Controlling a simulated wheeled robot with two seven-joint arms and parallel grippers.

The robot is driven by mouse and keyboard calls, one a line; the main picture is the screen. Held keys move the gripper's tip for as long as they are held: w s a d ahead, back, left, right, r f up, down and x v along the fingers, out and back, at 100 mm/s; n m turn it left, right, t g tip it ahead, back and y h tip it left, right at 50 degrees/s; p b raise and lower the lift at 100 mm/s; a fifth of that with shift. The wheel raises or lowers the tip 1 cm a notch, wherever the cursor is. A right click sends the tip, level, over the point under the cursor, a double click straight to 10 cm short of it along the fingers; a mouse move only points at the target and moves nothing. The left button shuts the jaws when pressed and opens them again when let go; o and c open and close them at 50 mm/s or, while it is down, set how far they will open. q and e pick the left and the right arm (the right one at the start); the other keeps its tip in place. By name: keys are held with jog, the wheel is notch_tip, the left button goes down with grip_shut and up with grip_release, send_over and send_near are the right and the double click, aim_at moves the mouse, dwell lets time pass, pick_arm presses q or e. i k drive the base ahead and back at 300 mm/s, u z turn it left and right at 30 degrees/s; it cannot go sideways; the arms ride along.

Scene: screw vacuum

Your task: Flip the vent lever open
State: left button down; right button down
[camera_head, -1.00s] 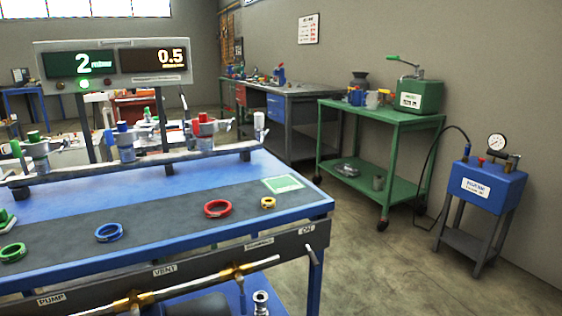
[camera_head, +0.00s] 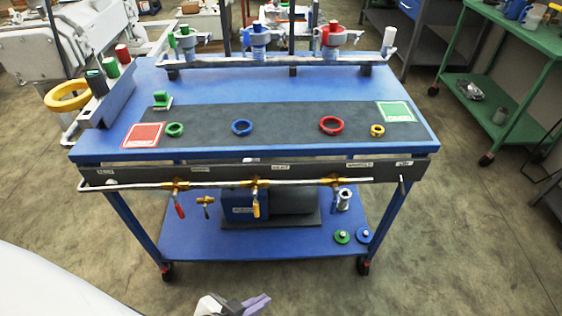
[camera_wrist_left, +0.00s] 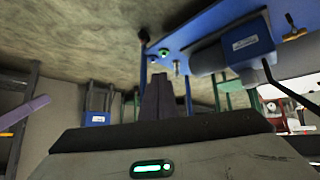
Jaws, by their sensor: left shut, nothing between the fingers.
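On the front rail of the blue bench, a yellow-handled lever (camera_head: 256,208) hangs down from a brass valve, close to a small label (camera_head: 281,167). That label is too small to read now; the earlier head view shows a VENT label on this rail. My left gripper (camera_head: 240,304) is at the bottom edge of the head view, low in front of the bench and well apart from the lever. Its dark fingers (camera_wrist_left: 161,97) are shut and empty in the left wrist view. The lever cannot be made out there. My right gripper is not recognisable in either view.
A red-handled lever (camera_head: 180,209) hangs to the left on the same pipe. The lower shelf (camera_head: 200,246) holds a pump, a metal fitting and green and blue discs. Rings lie on the bench mat (camera_head: 285,120). Floor before the bench is open.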

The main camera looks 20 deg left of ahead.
aim_at(255, 193)
jog(key=u, duration=1.4)
jog(key=i, duration=0.15)
jog(key=z, duration=1.15)
jog(key=k, duration=0.3)
jog(key=u, duration=0.6)
